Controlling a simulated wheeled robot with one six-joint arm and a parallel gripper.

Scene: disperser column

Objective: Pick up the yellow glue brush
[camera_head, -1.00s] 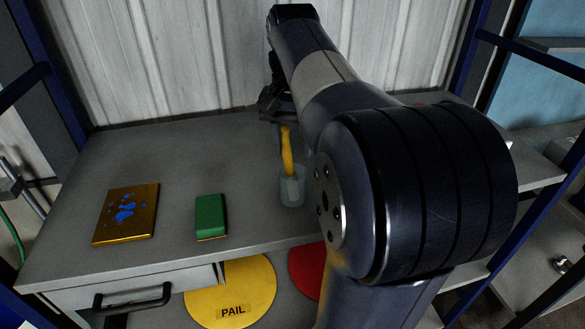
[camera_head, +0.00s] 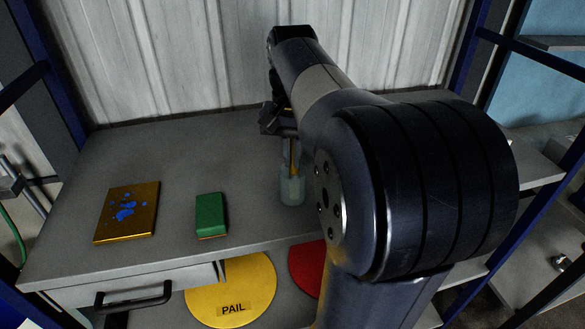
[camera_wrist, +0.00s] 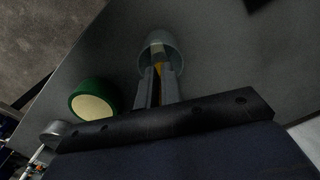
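The yellow glue brush (camera_head: 293,155) stands in a clear cup (camera_head: 292,191) on the grey table. Only a thin strip of its handle shows in the head view. My gripper (camera_head: 291,160) points down over the cup, with its fingers on either side of the handle. In the wrist view, a bit of yellow brush (camera_wrist: 160,67) shows at the fingertips of my gripper (camera_wrist: 160,76), in front of the cup (camera_wrist: 158,42). I cannot tell whether the fingers press on the handle or stand around it. Most of the handle is hidden by the fingers.
A gold plate with blue blotches (camera_head: 127,212) lies farther left. A yellow PAIL disc (camera_head: 232,290) and a red disc (camera_head: 308,270) are below the table edge.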

